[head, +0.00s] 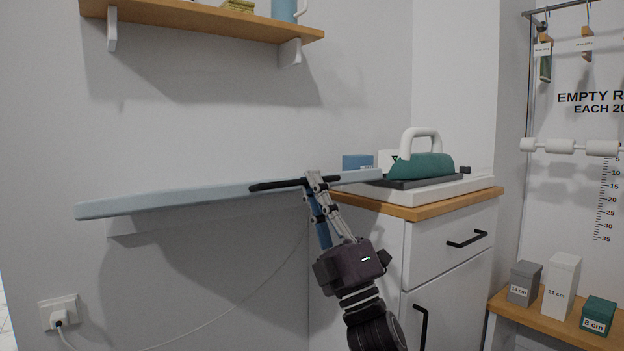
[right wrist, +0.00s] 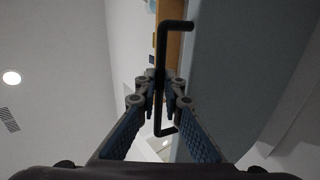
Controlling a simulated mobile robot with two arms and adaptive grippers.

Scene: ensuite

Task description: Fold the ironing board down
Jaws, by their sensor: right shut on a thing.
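The ironing board (head: 190,200) is a long pale blue board that stands out from the wall, nearly level with a slight tilt down to the left. A black bar handle (head: 270,185) runs along its front edge near the right end. My right gripper (head: 312,182) is shut on this handle from below. In the right wrist view the black handle (right wrist: 162,50) passes between the fingertips (right wrist: 160,85), beside the board's broad pale face (right wrist: 235,70). The board's wall hinge or support is hidden. My left gripper is not in view.
A green iron (head: 420,165) stands on a dark pad on the wood-topped cabinet (head: 450,200), close to the board's right end. A wooden shelf (head: 200,15) is above. A cord runs from the wall socket (head: 58,310) beneath the board. Boxes (head: 560,285) stand at right.

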